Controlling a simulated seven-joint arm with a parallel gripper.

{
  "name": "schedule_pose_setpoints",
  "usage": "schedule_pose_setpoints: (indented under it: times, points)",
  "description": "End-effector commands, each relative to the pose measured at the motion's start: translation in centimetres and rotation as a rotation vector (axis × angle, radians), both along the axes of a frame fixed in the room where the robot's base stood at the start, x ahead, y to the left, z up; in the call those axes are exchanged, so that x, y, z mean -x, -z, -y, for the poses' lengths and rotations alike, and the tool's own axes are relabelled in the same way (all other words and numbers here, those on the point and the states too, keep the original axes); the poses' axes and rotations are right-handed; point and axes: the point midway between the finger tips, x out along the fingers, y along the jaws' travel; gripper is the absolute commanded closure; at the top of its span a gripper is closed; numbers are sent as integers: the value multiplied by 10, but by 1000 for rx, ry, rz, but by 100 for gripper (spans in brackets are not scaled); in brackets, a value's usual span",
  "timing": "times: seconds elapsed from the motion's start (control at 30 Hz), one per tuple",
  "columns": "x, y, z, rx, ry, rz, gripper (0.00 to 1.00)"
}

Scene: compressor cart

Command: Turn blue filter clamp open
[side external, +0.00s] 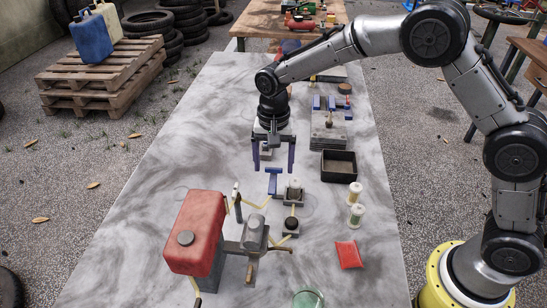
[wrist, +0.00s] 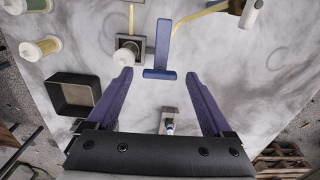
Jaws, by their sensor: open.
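A blue T-shaped piece (side external: 273,184), which looks like the blue filter clamp, lies on the grey table near the middle. In the wrist view this blue piece (wrist: 163,45) has its crossbar just beyond the space between my fingertips. My gripper (side external: 274,166) points down with two purple fingers spread apart and nothing between them. It is behind the blue piece in the side view and apart from it. In the wrist view my gripper (wrist: 158,73) frames the crossbar from below.
A red tank with grey fittings (side external: 195,233) stands in front left. A black tray (side external: 339,166), two spools (side external: 355,205) and a red packet (side external: 348,254) are on the right. A grey block with blue parts (side external: 328,128) is behind. The table's left side is clear.

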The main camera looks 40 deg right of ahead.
Motion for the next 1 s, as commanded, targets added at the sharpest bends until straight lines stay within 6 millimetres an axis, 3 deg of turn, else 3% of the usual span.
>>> schedule_pose_setpoints:
  times: [0.17,0.7,1.0]
  points:
    - [-1,-14,0,-2,0,3,15]
    - [-1,-119,0,-1,0,5,15]
    - [0,-139,0,0,0,1,15]
